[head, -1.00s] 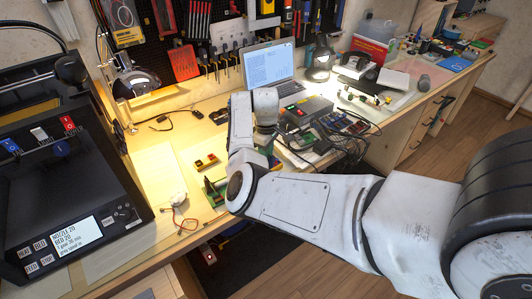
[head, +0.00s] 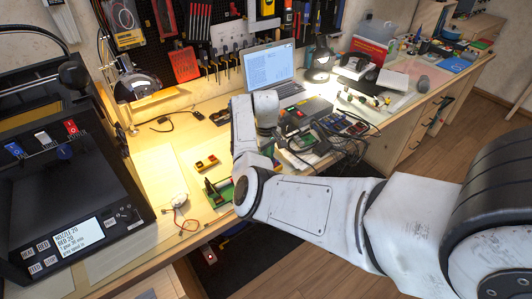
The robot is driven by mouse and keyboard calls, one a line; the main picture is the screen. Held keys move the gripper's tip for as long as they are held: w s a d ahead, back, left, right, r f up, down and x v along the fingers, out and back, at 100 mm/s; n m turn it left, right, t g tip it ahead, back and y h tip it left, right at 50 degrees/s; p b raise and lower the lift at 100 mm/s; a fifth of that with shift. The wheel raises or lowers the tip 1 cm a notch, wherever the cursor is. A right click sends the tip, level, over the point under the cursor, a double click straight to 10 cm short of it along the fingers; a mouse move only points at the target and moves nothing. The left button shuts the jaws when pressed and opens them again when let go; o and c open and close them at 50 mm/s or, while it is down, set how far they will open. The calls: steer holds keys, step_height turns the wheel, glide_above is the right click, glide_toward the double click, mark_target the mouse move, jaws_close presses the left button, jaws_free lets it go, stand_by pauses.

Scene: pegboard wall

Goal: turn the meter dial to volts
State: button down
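No meter with a readable dial can be made out in the head view. Several small dark devices (head: 335,124) lie on the bench right of my wrist, too small to identify. My white arm reaches in from the right, bends near the bench's front edge and ends over the bench. My gripper (head: 266,131) is at its lower end, dark and small; its fingers cannot be made out. No contact with anything is visible.
A laptop (head: 268,70) stands behind my wrist. A lit lamp (head: 319,66) is to its right. A black printer-like machine (head: 72,205) fills the left.

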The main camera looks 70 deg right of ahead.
steer(key=m+p, duration=0.1)
steer(key=m, duration=0.4)
steer(key=shift+m, duration=0.3)
stand_by(0.4)
